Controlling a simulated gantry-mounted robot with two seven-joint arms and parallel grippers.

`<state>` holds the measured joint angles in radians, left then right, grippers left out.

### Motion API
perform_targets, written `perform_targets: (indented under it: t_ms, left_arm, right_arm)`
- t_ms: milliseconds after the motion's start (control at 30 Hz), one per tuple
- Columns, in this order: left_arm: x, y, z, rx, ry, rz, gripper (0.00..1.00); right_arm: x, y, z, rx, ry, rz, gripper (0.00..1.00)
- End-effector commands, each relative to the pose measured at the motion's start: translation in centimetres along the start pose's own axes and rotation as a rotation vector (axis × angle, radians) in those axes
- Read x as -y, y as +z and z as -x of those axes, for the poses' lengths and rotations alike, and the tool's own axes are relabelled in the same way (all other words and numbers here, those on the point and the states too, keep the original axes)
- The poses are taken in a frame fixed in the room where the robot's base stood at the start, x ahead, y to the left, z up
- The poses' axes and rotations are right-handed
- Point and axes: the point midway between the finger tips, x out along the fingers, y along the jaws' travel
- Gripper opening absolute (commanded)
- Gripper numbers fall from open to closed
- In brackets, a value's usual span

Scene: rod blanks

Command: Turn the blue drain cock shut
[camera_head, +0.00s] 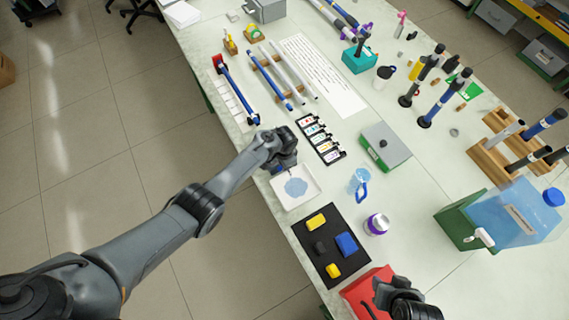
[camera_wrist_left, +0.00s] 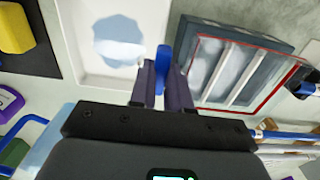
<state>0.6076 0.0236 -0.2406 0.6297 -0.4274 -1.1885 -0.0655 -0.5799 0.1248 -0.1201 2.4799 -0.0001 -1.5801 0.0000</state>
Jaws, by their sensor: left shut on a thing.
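My left gripper (camera_head: 287,166) is over the upper edge of a white tray (camera_head: 276,196) with a pale blue puddle in it. In the left wrist view, its two dark fingers (camera_wrist_left: 162,84) are shut on a narrow upright blue piece, which looks like the handle of the blue drain cock (camera_wrist_left: 162,62). The rest of the cock is hidden by the gripper and cannot be made out in the head view. My right gripper (camera_head: 385,287) is at the bottom right over a red object; its fingers are too unclear to judge.
A black rack of coloured cards (camera_head: 334,157) stands close right of the left gripper. A dark mat (camera_head: 311,264) with yellow, blue and black blocks lies below the tray. A purple-topped can (camera_head: 377,224) and a blue-handled jug (camera_head: 358,183) stand to the right.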

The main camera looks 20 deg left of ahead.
Motion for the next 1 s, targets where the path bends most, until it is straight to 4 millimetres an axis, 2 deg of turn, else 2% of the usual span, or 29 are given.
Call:
perform_targets:
  t_ms: [200,233,400,767,1000]
  left_arm:
    - [0.0,0.0,0.0,-0.001,0.000,-0.003,0.00]
    - [0.0,0.0,0.0,-0.001,0.000,-0.003,0.20]
    - [0.0,0.0,0.0,-0.001,0.000,-0.002,0.43]
    - [0.0,0.0,0.5,-0.001,0.000,0.000,0.43]
    - [0.0,-0.1,3.7,-0.003,-0.001,0.000,0.43]
  right_arm:
    - [0.1,0.0,0.0,0.000,-0.003,-0.004,0.43]
    - [0.1,0.0,0.0,0.000,-0.003,-0.004,0.43]
    - [0.2,0.0,0.0,-0.001,-0.006,-0.007,0.43]
    - [0.2,-0.1,0.3,-0.001,-0.006,-0.008,0.43]
    - [0.1,-0.5,1.5,0.000,-0.004,-0.005,0.43]
